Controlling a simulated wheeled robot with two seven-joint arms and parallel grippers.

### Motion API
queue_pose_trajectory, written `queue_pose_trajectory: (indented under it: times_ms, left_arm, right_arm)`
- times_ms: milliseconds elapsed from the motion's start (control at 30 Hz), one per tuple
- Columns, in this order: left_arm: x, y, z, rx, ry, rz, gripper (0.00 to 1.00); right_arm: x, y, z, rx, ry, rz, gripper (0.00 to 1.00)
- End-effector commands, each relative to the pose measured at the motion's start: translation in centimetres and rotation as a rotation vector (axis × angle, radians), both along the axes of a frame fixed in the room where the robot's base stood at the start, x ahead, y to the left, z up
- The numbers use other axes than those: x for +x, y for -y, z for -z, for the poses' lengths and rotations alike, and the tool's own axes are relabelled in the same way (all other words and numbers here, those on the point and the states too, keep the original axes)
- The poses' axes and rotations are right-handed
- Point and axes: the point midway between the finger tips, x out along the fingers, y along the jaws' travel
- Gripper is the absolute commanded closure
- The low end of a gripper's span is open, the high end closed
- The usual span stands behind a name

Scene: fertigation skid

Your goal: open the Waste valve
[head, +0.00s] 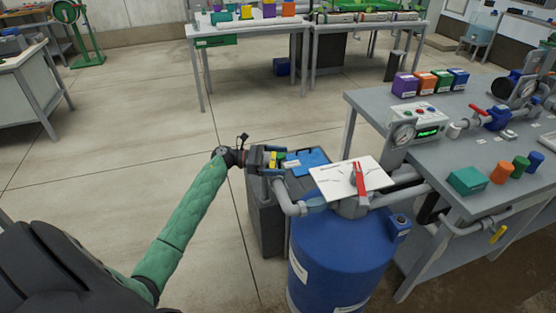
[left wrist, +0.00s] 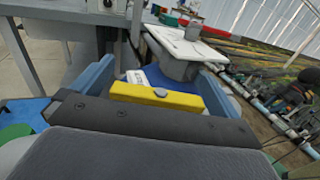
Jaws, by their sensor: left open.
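A yellow valve handle (left wrist: 157,96) with a grey hub cap lies crosswise between the two blue fingers of my left gripper (left wrist: 150,92) in the left wrist view. The fingers are apart, one at each end of the handle; I cannot tell whether they touch it. In the head view my left gripper (head: 270,161) is beside the grey pipe left of the blue tank, and mostly hides the handle. No readable Waste label shows. My right gripper is not in view.
A blue tank (head: 340,258) carries a white dial plate (head: 335,182) with a red lever (head: 360,178). A grey bin (head: 264,215) stands behind the pipe. A grey bench (head: 420,164) with gauges and coloured blocks is at right; another yellow lever (head: 498,234) hangs below it. Floor at left is clear.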

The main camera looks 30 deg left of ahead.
Motion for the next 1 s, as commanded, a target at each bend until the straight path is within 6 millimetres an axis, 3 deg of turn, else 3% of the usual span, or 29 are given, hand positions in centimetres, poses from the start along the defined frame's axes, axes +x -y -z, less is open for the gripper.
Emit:
queue_pose_trajectory:
  times_ms: [133,333,567,800,1000]
  left_arm:
    - [0.0,0.0,0.0,0.000,0.000,0.000,0.04]
    - [0.0,0.0,0.0,0.000,0.000,0.000,0.41]
    - [0.0,0.0,0.3,0.003,-0.001,-0.038,0.41]
    - [0.2,-0.1,0.3,0.004,-0.002,-0.186,0.41]
    - [0.4,-0.3,0.1,0.002,-0.003,-0.311,0.41]
  right_arm:
    - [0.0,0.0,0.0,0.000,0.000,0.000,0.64]
    - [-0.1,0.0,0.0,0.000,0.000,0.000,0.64]
    - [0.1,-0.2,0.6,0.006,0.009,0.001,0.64]
    - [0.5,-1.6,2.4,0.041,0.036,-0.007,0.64]
    - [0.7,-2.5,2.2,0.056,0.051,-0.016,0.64]
